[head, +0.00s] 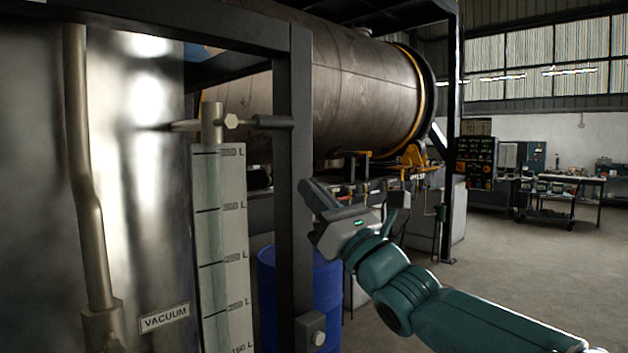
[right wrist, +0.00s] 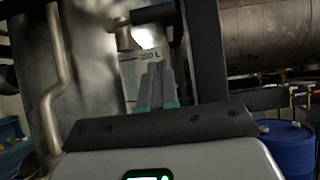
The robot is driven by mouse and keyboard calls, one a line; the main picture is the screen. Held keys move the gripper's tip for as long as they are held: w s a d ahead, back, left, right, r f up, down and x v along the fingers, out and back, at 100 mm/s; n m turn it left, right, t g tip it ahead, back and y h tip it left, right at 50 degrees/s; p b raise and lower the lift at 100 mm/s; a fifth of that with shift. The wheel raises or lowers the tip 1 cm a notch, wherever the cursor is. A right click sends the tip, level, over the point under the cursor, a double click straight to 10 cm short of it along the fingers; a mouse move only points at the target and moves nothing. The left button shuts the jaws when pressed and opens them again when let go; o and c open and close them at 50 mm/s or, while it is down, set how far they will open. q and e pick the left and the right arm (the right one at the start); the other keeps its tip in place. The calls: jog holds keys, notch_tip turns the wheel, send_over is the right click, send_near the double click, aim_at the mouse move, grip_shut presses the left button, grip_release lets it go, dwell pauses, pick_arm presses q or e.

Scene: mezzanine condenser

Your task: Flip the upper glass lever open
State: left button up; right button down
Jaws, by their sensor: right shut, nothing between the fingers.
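The upper glass lever (head: 272,121) is a dark handle lying level, pointing right from the metal fitting (head: 212,124) on top of the sight glass (head: 222,240). In the right wrist view the lever (right wrist: 153,14) shows near the top, beyond the fingers. My right gripper (head: 340,222) is right of the dark post, lower than the lever and apart from it in the picture. My left gripper is not in view.
The dark frame post (head: 295,180) stands between the sight glass and my right arm. A shiny tank (head: 145,230) with a VACUUM label is at left. A blue barrel (head: 328,285) stands behind the post. Open floor (head: 540,270) lies to the right.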

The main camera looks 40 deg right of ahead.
aim_at(260, 122)
jog(key=w+r+p, duration=0.6)
jog(key=r, duration=0.1)
jog(key=shift+w+a+r, duration=0.3)
jog(key=shift+w+a, duration=0.05)
